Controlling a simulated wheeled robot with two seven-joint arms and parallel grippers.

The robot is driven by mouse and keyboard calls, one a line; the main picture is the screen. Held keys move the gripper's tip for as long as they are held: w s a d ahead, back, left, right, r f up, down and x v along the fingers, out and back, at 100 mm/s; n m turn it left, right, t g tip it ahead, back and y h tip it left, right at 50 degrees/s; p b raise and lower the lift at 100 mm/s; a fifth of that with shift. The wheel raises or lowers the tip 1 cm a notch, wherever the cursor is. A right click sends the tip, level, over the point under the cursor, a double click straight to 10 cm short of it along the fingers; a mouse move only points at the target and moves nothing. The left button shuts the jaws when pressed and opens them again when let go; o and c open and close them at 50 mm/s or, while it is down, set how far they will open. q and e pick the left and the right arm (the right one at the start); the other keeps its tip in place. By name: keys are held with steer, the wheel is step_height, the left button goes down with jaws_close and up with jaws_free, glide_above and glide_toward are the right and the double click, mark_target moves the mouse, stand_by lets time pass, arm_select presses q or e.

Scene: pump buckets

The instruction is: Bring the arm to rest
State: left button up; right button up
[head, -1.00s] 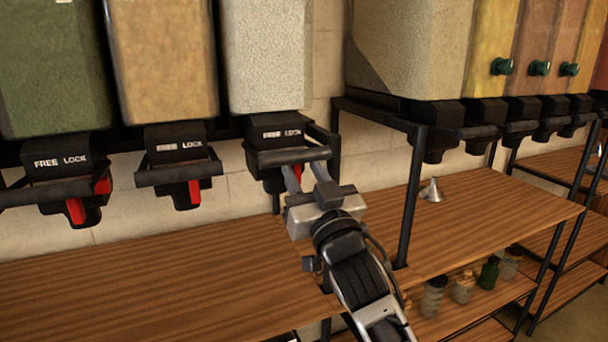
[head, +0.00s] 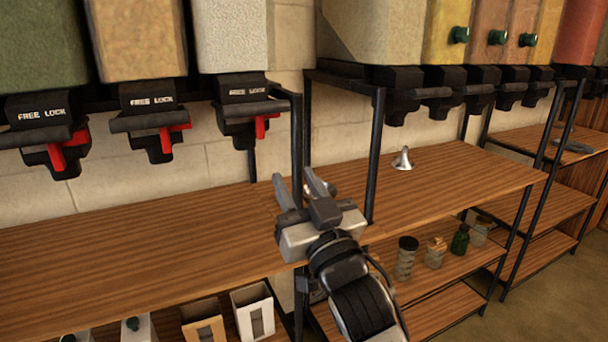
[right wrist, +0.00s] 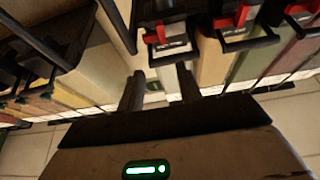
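My right gripper (head: 300,190) is in the middle of the head view, in front of the wooden shelf, with its two fingers apart and nothing between them. In the right wrist view its fingers (right wrist: 160,90) also stand apart and empty. The nearest dispenser (head: 248,112) with a black FREE LOCK head and a red lever (head: 262,126) is above and left of the gripper, clear of it. My left gripper is in neither view.
Two more dispensers with red levers (head: 60,150) hang at the left. A wooden shelf (head: 130,240) runs below them. A small metal funnel (head: 402,160) stands on the right shelf. Black posts (head: 375,155) rise beside the gripper.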

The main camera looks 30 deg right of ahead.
steer(key=shift+s+a+f, duration=0.1)
steer(key=shift+s+f, duration=0.25)
steer(key=shift+s, duration=0.3)
steer(key=s+a+f+n+g+y, duration=0.1)
steer(key=a+f+g+y, duration=0.15)
steer(key=f, duration=0.65)
steer(key=s+a+f+n+g+y, duration=0.1)
steer(key=f+g, duration=0.2)
steer(key=f, duration=0.6)
steer(key=s+a+f+g+y, duration=0.1)
steer(key=s+a+f+g, duration=0.1)
steer(key=s+f, duration=0.5)
steer(key=s+a+f+n+g, duration=0.1)
steer(key=s+a+f+g, duration=0.2)
steer(key=s+f, duration=0.4)
step_height(320, 180, down, 5)
steer(key=shift+a+r+g+y, duration=0.1)
steer(key=shift+a+g+y, duration=0.2)
steer(key=shift+g, duration=0.55)
steer(key=shift+d, duration=0.15)
